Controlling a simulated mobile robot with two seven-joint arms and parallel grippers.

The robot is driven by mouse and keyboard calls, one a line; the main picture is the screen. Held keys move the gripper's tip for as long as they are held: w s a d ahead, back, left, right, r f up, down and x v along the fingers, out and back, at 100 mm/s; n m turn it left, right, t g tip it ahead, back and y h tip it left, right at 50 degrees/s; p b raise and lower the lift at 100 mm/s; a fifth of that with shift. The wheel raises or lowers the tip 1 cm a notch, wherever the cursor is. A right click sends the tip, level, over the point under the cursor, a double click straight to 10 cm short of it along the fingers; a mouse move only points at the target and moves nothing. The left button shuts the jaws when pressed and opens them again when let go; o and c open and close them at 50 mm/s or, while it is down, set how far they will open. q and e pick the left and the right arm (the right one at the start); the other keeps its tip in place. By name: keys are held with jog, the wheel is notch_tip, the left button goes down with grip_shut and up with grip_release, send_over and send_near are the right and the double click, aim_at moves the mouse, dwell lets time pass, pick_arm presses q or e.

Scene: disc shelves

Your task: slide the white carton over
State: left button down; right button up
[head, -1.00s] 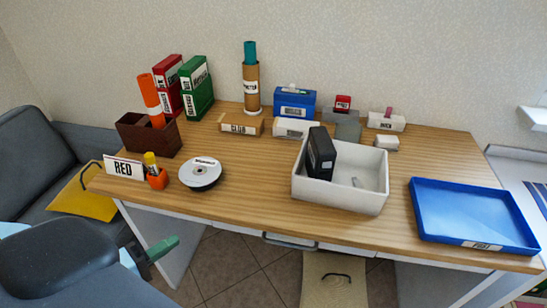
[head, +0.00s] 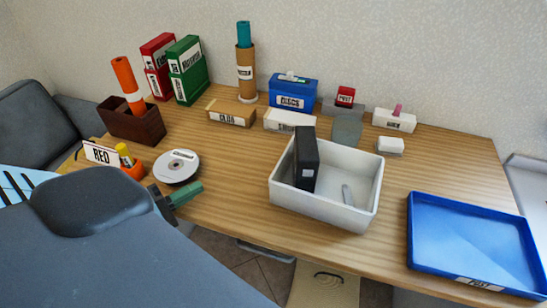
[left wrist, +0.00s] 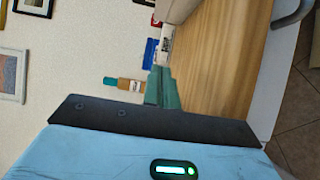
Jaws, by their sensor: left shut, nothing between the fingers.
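A white carton (head: 290,120) with a label lies flat toward the back of the wooden table, right of a tan carton (head: 231,112). The white bin in front of it partly hides its lower right part. My left gripper (head: 186,195) is at the table's front edge, well to the front left of the white carton and not touching it. Its green fingers are together and empty; they also show in the left wrist view (left wrist: 161,88). My right gripper is not in view.
The white bin (head: 325,211) holds an upright black box (head: 306,160). A disc stack (head: 176,166) and an orange cup (head: 132,170) stand near my left gripper. A blue tray (head: 474,283) is at the right. The table between discs and bin is clear.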

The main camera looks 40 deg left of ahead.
pick_arm(q)
jog(key=x, duration=1.9)
jog(key=d, duration=0.3)
jog(key=shift+w+p, duration=0.1)
jog(key=shift+p, duration=0.2)
jog(key=shift+d, duration=0.6)
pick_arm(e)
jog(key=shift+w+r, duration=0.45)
pick_arm(q)
jog(key=shift+d, duration=0.1)
jog(key=d+p, duration=0.2)
jog(key=d, duration=0.5)
jog(key=shift+d, duration=0.35)
jog(key=shift+f, duration=0.1)
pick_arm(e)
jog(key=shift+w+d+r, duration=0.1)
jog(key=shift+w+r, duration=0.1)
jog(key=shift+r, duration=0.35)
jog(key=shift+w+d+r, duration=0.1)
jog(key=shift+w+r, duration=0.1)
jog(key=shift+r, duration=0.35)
